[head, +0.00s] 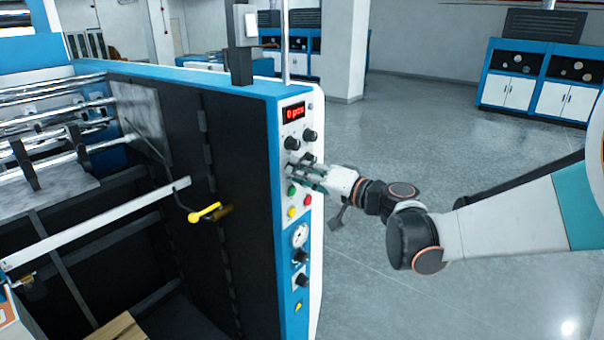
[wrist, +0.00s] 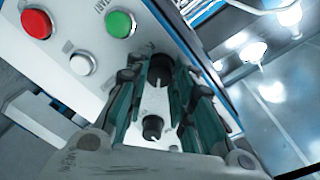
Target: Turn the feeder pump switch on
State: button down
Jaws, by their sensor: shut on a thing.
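A white control panel (head: 315,225) with a blue edge stands on the end of the machine. My gripper (head: 303,172) reaches in from the right at the panel, just above the green button (head: 292,190). In the wrist view its teal fingers (wrist: 166,75) are closed on a black rotary switch (wrist: 160,68) with a pale mark. A second black knob (wrist: 153,128) shows between the fingers, nearer the palm. I cannot read the labels, so I cannot tell by name which is the feeder pump switch. The gripper hides much of the held switch in the head view.
A red "0 pcs" display (head: 293,112) and a black knob (head: 310,135) are above my gripper. A red button (head: 307,200), a gauge (head: 300,235) and lower knobs are below. A yellow-handled lever (head: 205,213) is at left. Floor right of the machine is clear.

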jog(key=shift+m, duration=1.3)
jog(key=c, duration=1.3)
grip_release()
jog(key=shift+c, duration=0.2)
jog(key=shift+d, duration=0.1)
jog(key=v, duration=1.1)
jog(key=shift+s+d, duration=0.25)
jog(key=shift+d, duration=0.1)
jog(key=shift+r, duration=0.1)
